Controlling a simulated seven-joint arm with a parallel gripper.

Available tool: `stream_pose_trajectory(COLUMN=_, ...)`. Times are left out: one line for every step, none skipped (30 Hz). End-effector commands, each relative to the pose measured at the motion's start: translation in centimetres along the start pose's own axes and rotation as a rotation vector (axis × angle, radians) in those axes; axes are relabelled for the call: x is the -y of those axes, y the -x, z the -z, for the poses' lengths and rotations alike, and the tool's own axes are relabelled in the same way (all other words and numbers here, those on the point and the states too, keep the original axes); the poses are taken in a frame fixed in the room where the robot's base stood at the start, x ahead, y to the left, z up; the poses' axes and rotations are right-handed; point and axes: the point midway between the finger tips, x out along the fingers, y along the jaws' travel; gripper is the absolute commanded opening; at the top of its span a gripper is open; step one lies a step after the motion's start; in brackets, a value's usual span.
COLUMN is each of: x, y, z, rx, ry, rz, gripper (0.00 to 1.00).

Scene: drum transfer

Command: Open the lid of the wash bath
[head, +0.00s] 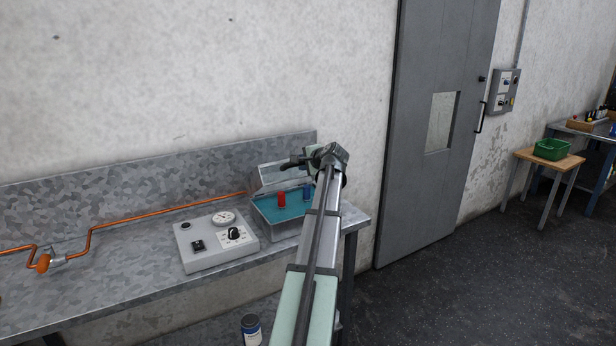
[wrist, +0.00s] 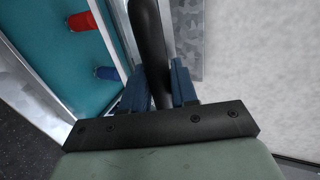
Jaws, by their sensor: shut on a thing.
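The wash bath (head: 274,222) is a grey metal box with a teal inside, at the right end of the bench. Its grey lid (head: 270,177) stands raised along the back side, so the inside shows. A red cylinder (head: 282,200) and a blue one (head: 307,192) are in the bath; both also show in the wrist view, the red (wrist: 83,21) and the blue (wrist: 106,73). My gripper (head: 308,160) is at the raised lid. In the wrist view its blue fingers (wrist: 158,88) are shut on a black bar-like handle (wrist: 147,35). My arm hides part of the bath's right side.
A grey control box (head: 215,240) with a gauge and knob stands left of the bath on the metal bench (head: 120,285). An orange pipe (head: 160,215) runs along the bench's back. A concrete wall is behind; a grey door (head: 425,190) stands to the right.

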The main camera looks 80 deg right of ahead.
Motion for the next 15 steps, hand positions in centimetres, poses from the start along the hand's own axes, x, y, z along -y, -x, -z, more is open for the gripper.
stream_pose_trajectory(x=1.6, y=-0.7, z=0.3, rx=0.001, ry=0.004, rz=-0.030, gripper=0.00)
stream_pose_trajectory(x=2.1, y=-1.0, z=0.3, rx=0.001, ry=0.003, rz=-0.051, gripper=0.00)
stream_pose_trajectory(x=2.9, y=-1.4, z=0.3, rx=0.001, ry=0.003, rz=-0.082, gripper=0.00)
stream_pose_trajectory(x=3.5, y=-1.7, z=0.3, rx=0.001, ry=0.003, rz=-0.106, gripper=0.00)
stream_pose_trajectory(x=4.2, y=-2.0, z=0.3, rx=0.000, ry=0.003, rz=-0.130, gripper=0.00)
stream_pose_trajectory(x=5.0, y=-2.5, z=0.3, rx=0.001, ry=0.003, rz=-0.165, gripper=0.00)
stream_pose_trajectory(x=5.7, y=-3.0, z=0.3, rx=0.002, ry=0.002, rz=-0.194, gripper=0.00)
stream_pose_trajectory(x=6.4, y=-3.4, z=0.4, rx=0.001, ry=0.003, rz=-0.223, gripper=0.00)
stream_pose_trajectory(x=7.2, y=-4.0, z=0.4, rx=0.001, ry=0.003, rz=-0.261, gripper=0.00)
stream_pose_trajectory(x=7.8, y=-4.6, z=0.4, rx=0.001, ry=0.003, rz=-0.290, gripper=0.00)
stream_pose_trajectory(x=8.4, y=-5.1, z=0.4, rx=0.002, ry=0.003, rz=-0.318, gripper=0.00)
stream_pose_trajectory(x=9.2, y=-5.8, z=0.4, rx=0.001, ry=0.002, rz=-0.357, gripper=0.00)
stream_pose_trajectory(x=9.8, y=-6.3, z=0.4, rx=0.002, ry=0.002, rz=-0.385, gripper=0.00)
stream_pose_trajectory(x=10.3, y=-6.8, z=0.3, rx=0.001, ry=0.002, rz=-0.414, gripper=0.00)
stream_pose_trajectory(x=11.0, y=-7.6, z=0.3, rx=0.001, ry=0.002, rz=-0.452, gripper=0.00)
